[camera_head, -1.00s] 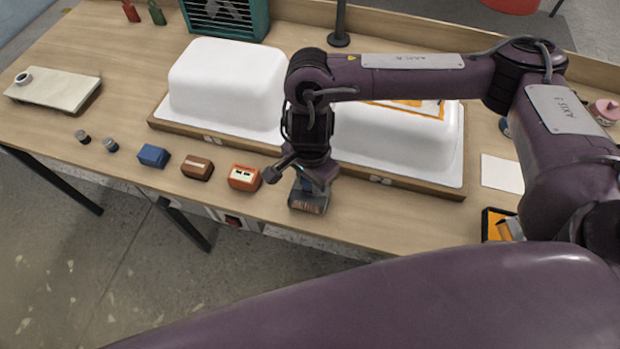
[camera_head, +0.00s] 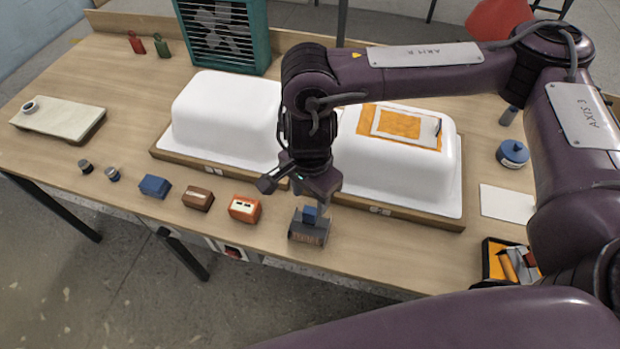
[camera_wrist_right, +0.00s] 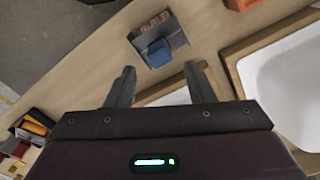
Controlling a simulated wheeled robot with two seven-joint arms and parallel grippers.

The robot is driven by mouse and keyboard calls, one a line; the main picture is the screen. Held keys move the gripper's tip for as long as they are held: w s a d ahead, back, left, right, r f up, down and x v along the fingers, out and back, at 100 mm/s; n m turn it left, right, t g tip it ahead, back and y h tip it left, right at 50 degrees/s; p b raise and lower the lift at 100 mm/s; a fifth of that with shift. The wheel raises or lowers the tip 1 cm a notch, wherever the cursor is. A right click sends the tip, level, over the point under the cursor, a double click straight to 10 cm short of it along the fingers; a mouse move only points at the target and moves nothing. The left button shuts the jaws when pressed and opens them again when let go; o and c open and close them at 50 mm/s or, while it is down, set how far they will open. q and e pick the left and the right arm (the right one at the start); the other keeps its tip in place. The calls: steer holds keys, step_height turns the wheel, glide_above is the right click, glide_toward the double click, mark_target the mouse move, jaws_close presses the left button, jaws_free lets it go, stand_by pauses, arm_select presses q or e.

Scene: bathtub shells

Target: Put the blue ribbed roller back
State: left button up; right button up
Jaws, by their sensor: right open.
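A blue block-like piece (camera_head: 310,214) sits in a dark grey stand (camera_head: 309,233) with a brown ribbed-looking front, near the table's front edge. I take the blue piece for the blue roller, but its ribs cannot be made out. My right gripper (camera_head: 308,190) is above and just behind it, apart from it. In the right wrist view the gripper (camera_wrist_right: 159,72) is open and empty, its fingers pointing toward the blue piece (camera_wrist_right: 160,52) in the stand (camera_wrist_right: 174,33). My left gripper is not in view.
An orange box (camera_head: 244,208), a brown box (camera_head: 198,197), a blue box (camera_head: 154,186) and two small cylinders line the front edge leftward. Two white tub shells (camera_head: 225,108) stand behind on wood-edged bases. A black-rimmed orange tray (camera_head: 497,262) is at right.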

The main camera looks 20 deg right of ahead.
steer(key=shift+r, duration=2.55)
steer(key=shift+s, duration=0.1)
